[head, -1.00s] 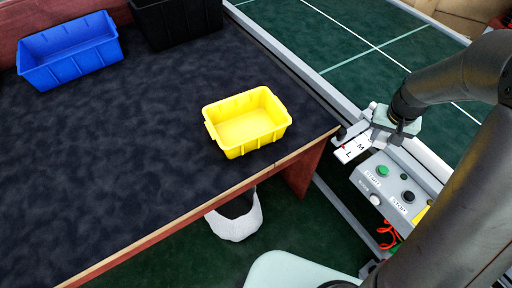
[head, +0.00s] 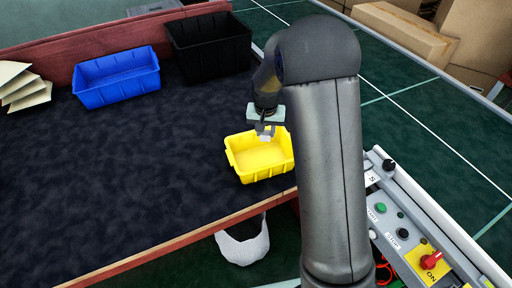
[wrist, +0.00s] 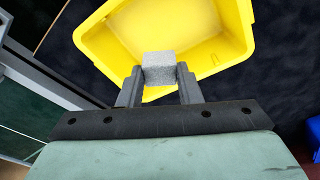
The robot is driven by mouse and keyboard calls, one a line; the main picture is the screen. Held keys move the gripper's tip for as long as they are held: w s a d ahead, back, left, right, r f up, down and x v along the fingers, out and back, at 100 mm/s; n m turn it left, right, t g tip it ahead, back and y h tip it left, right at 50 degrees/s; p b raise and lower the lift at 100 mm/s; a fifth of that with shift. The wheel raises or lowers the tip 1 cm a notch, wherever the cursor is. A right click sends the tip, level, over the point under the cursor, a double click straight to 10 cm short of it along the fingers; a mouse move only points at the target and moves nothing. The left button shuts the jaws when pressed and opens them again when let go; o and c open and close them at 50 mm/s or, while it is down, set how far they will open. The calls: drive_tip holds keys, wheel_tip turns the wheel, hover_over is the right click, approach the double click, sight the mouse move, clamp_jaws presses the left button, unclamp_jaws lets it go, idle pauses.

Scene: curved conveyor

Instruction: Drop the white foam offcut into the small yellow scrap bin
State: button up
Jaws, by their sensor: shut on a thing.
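The small yellow scrap bin (head: 243,167) stands near the front right corner of the dark bench. It also fills the upper part of the wrist view (wrist: 236,47), and its visible floor is empty. My gripper (head: 265,133) is over the bin's far right part. In the wrist view my gripper (wrist: 160,82) is shut on the white foam offcut (wrist: 159,66), a small pale grey-white block between the fingertips. The offcut shows small and pale in the head view (head: 265,137). It appears to be above the bin opening; its exact height over the rim is hard to tell.
A blue bin (head: 117,80) and a black bin (head: 209,45) stand at the back of the bench. Pale stacked sheets (head: 24,88) lie at far left. A control box (head: 402,232) is right of my arm. A white waste bag (head: 243,247) hangs below the bench edge.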

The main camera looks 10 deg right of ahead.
drive_tip(key=shift+s+f+b, duration=0.2)
drive_tip(key=shift+f+b, duration=0.25)
drive_tip(key=shift+f, duration=0.25)
drive_tip(key=shift+f+b, duration=1.3)
drive_tip(key=shift+f, duration=1)
drive_tip(key=o, duration=1)
drive_tip(key=shift+o, duration=0.2)
drive_tip(key=shift+r, duration=0.1)
wheel_tip(320, 180, up, 17)
drive_tip(key=b, duration=0.1)
hover_over(266, 141)
drive_tip(key=s, duration=0.2)
drive_tip(key=shift+w+a+r, duration=0.1)
drive_tip(key=shift+w+a, duration=0.05)
drive_tip(key=shift+a, duration=0.2)
